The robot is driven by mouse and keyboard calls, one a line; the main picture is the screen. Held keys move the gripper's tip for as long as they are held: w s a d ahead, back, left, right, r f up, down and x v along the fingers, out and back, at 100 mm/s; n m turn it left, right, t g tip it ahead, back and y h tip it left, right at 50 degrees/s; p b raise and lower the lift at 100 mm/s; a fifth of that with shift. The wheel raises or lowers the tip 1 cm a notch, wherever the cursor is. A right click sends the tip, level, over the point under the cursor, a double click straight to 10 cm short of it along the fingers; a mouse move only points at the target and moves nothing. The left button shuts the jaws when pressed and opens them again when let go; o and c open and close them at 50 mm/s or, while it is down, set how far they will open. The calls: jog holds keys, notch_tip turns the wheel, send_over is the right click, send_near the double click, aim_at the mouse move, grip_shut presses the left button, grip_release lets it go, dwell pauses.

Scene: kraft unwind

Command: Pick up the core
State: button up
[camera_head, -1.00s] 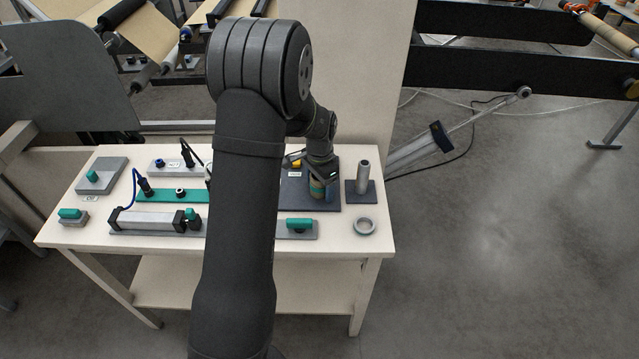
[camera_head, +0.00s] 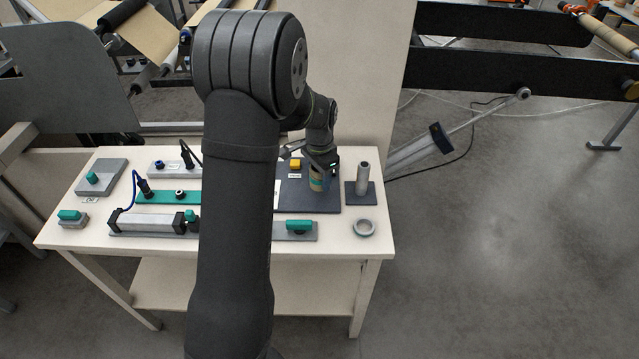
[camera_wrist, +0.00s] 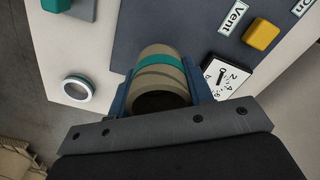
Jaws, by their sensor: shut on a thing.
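The core (camera_wrist: 158,78) is a short tan cardboard tube with a teal band and a dark open end, seen large in the wrist view. In the head view the core (camera_head: 318,182) shows below my gripper, over the dark plate. My gripper (camera_wrist: 162,92) has its blue fingers on either side of the core and is shut on it. My gripper also shows in the head view (camera_head: 322,166). Whether the core touches the dark plate (camera_head: 293,202) is hard to tell.
A grey post on a dark base (camera_head: 363,178) stands right of the plate, with a grey ring (camera_head: 364,228) in front. A teal-handled block (camera_head: 299,228) lies at the front edge. Several fixtures fill the table's left.

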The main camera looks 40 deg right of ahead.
jog(key=s+r, duration=0.7)
jog(key=s, duration=0.4)
notch_tip(320, 180, up, 6)
send_over(363, 176)
jog(key=d, duration=0.1)
jog(key=shift+w+d, duration=0.15)
jog(key=shift+w, duration=0.3)
jog(key=shift+f, duration=2.3)
jog(key=shift+f, duration=4.65)
